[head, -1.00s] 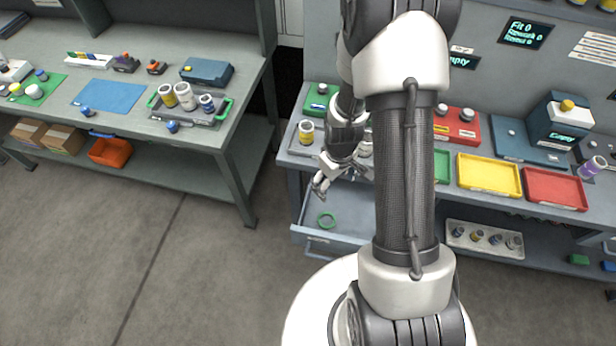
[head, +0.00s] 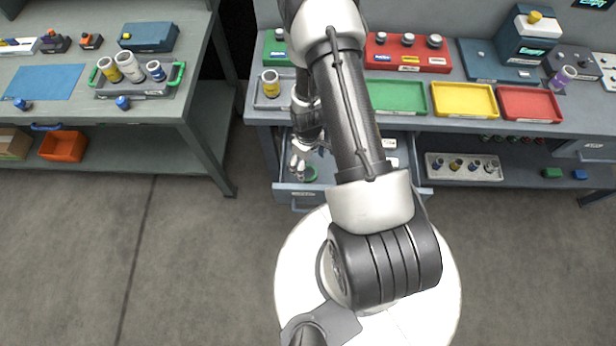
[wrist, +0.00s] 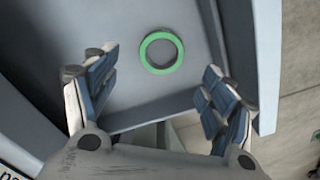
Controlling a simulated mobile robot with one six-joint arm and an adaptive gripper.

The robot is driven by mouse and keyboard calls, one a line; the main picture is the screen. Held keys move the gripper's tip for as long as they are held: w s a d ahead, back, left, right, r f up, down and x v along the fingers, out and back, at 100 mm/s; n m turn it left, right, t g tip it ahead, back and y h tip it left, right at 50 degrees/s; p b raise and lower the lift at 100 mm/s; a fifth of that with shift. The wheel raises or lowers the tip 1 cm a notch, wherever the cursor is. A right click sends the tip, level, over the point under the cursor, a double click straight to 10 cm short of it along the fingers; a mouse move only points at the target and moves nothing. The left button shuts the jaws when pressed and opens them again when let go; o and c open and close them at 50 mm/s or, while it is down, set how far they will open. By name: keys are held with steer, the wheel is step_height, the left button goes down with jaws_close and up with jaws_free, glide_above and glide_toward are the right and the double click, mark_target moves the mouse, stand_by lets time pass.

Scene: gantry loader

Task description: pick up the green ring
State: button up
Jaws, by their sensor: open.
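The green ring (wrist: 145,57) lies flat on the floor of the open drawer (wrist: 128,107) in the wrist view. In the head view the green ring (head: 311,174) shows partly, close beside my gripper (head: 300,165). My gripper (wrist: 155,88) is open and empty. In the wrist view its two fingers stand wide apart, and the ring shows between and just beyond the fingertips, not touched by either. The gap in height between fingers and ring is hard to tell.
The drawer's side wall (wrist: 265,60) rises close to the right finger. The bench above carries a green tray (head: 398,97), a yellow tray (head: 464,101) and a red tray (head: 530,105). A grey tray with a yellow-banded jar (head: 270,84) stands over the drawer's left. Open floor lies left.

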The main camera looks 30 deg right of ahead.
mark_target(309, 175)
steer(key=shift+f+b, duration=0.3)
steer(key=shift+f, duration=0.35)
steer(key=shift+f, duration=0.1)
steer(key=f+b, duration=0.5)
steer(key=b, duration=0.1)
steer(key=shift+s, duration=0.2)
steer(key=shift+r, duration=0.1)
steer(key=shift+c, duration=0.2)
steer(key=c, duration=1.3)
